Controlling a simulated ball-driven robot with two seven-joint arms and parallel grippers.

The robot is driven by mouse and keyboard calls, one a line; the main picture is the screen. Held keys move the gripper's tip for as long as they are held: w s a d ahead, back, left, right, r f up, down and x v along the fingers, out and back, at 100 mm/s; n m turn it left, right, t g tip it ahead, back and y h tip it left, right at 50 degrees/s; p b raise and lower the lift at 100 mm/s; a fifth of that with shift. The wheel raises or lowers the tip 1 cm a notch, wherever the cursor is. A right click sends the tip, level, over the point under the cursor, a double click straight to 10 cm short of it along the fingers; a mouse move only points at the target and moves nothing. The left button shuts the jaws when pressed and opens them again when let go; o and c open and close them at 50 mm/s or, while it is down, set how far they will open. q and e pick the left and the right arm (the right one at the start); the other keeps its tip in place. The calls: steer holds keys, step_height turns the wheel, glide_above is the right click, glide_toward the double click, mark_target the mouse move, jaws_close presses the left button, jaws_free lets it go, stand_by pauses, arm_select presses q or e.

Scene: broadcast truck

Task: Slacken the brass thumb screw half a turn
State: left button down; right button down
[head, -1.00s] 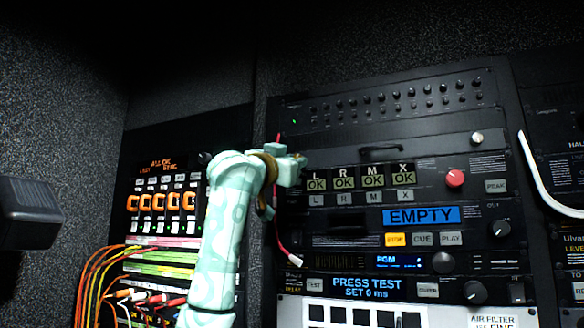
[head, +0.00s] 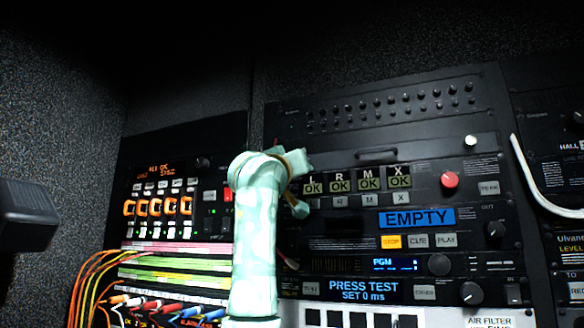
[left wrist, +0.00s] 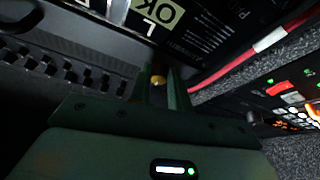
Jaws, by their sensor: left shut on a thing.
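The brass thumb screw (left wrist: 158,81) shows in the left wrist view as a small gold knob between the tips of two dark green fingers. My left gripper (left wrist: 161,88) is shut on it, close to the dark rack face. In the head view my left gripper (head: 299,182) is against the left side of the rack unit with the L R M X OK displays. The arm and gripper hide the screw there. My right gripper is in neither view.
A red knob (head: 449,180) and an EMPTY display (head: 416,218) are to the right. A red-and-white cable (left wrist: 270,40) runs close by in the left wrist view. Patch cables (head: 95,275) hang at lower left. A black block (head: 28,212) juts in at far left.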

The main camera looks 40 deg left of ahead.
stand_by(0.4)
arm_select(q)
steer(key=c, duration=1.3)
jaws_free()
steer(key=b+v, duration=0.8)
steer(key=v, duration=0.8)
steer(key=shift+s+f, duration=0.1)
